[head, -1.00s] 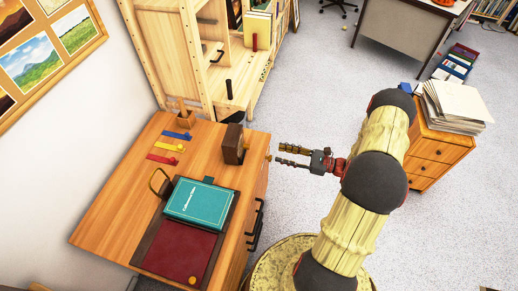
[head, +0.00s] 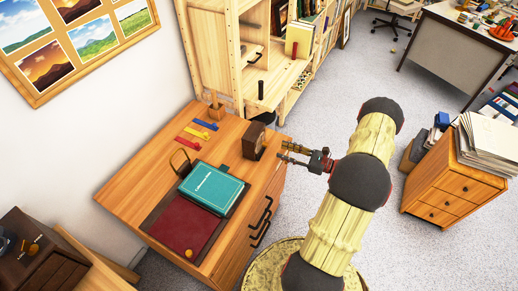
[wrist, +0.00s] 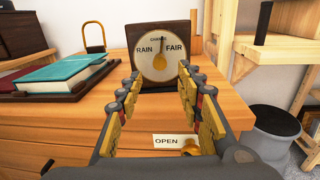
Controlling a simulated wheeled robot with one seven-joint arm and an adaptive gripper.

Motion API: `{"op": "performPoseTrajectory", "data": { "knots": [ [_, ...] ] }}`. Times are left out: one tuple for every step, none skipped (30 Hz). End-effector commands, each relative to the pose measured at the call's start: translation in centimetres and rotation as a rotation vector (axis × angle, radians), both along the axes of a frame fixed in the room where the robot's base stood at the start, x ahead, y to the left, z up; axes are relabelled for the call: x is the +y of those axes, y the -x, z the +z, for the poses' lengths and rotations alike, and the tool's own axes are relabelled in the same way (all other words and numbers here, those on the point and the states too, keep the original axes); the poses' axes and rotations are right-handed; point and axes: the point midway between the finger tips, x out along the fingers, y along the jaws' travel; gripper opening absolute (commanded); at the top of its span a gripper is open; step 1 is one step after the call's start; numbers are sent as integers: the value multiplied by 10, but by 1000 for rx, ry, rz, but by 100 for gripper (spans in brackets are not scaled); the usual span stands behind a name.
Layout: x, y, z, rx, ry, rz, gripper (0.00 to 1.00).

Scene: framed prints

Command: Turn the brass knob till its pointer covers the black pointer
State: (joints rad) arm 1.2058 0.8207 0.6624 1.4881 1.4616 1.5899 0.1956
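The dark wooden weather dial box (head: 254,139) stands at the right edge of the desk. In the wrist view its pale round face (wrist: 146,66) reads RAIN, CHANGE and FAIR. The brass knob (wrist: 159,63) sits at about the middle of this face; its pointer is too small to make out surely.
On the wooden desk (head: 138,188) are a teal book (head: 211,187), a dark red pad (head: 184,225) and coloured strips. A shelf unit (head: 213,62) stands behind. An OPEN label (wrist: 167,141) and a brass drawer knob (wrist: 190,148) lie below the dial.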

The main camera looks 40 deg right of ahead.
Motion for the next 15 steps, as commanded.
{"op": "performPoseTrajectory", "data": {
  "knots": [
    [3, -4, -1, 1, -3, 2, 37],
    [5, -7, -1, 2, -4, 3, 37],
    [8, -11, -1, 2, -4, 5, 37],
    [10, -16, -1, 1, -3, 5, 37],
    [12, -20, -1, 1, -3, 5, 37],
    [15, -25, -1, 1, -3, 6, 37],
    [17, -30, -1, 1, -2, 6, 37],
    [19, -34, -1, 1, -2, 5, 37],
    [22, -40, -1, 2, -1, 6, 37],
    [24, -43, -1, 2, -1, 5, 37],
    [26, -47, -1, 2, -1, 4, 37],
    [28, -51, -1, 2, -1, 5, 37],
    [30, -54, -1, 2, -1, 5, 37],
    [31, -57, -1, 2, -2, 4, 37],
    [32, -60, -1, 2, -2, 3, 37]
  ]
}}
